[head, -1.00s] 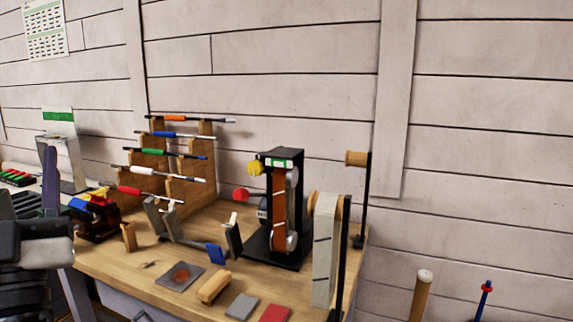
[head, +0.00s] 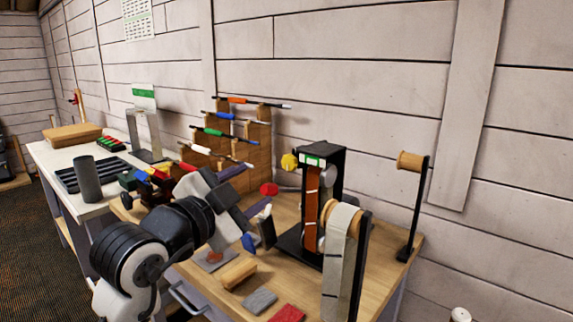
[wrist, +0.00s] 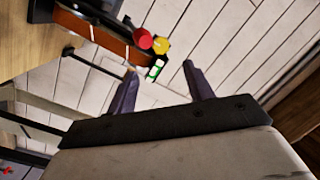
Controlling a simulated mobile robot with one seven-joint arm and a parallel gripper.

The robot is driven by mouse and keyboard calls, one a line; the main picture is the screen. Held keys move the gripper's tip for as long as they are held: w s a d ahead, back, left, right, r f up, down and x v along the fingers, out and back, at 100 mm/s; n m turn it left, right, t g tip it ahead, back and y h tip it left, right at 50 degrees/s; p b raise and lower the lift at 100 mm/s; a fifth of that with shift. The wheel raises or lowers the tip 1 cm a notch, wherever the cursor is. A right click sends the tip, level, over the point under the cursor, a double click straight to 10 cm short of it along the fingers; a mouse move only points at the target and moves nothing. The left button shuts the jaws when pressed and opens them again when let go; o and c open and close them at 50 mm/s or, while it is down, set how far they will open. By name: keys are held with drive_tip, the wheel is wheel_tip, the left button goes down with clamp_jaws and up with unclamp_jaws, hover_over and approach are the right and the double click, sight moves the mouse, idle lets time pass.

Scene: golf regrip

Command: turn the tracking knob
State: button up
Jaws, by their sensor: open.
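The belt sander (head: 322,155) stands on the wooden bench, with a dark frame and an orange-brown upright belt (head: 311,193). A yellow knob (head: 289,161) is at its upper left and a red knob (head: 269,189) lower down. I cannot tell from the pictures which one is the tracking knob. In the wrist view the red knob (wrist: 143,39) and yellow knob (wrist: 161,46) appear side by side, beyond my fingertips. My gripper (head: 249,189) is open and empty, left of the sander and pointing towards it. Its two purple fingers (wrist: 160,70) are apart, touching neither knob.
A rack of coloured club grips (head: 258,135) stands behind my gripper. A roll of pale tape (head: 342,240) hangs at the bench's front right, near a black post with a wooden spool (head: 410,160). A wooden block (head: 237,272) and flat pads lie in front.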

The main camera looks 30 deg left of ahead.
sight(287, 165)
drive_tip(key=w+p, duration=0.2)
drive_tip(key=w, duration=0.9)
drive_tip(key=shift+a+p, duration=0.1)
drive_tip(key=shift+p, duration=0.2)
drive_tip(key=c, duration=1)
drive_tip(key=n+p, duration=0.1)
drive_tip(key=n, duration=0.2)
drive_tip(key=shift+r+g, duration=0.15)
drive_tip(key=shift+g, duration=0.15)
drive_tip(key=shift+n+h+p, duration=0.3)
drive_tip(key=shift+n+p, duration=0.85)
drive_tip(key=shift+n, duration=0.75)
drive_tip(key=shift+g, duration=0.3)
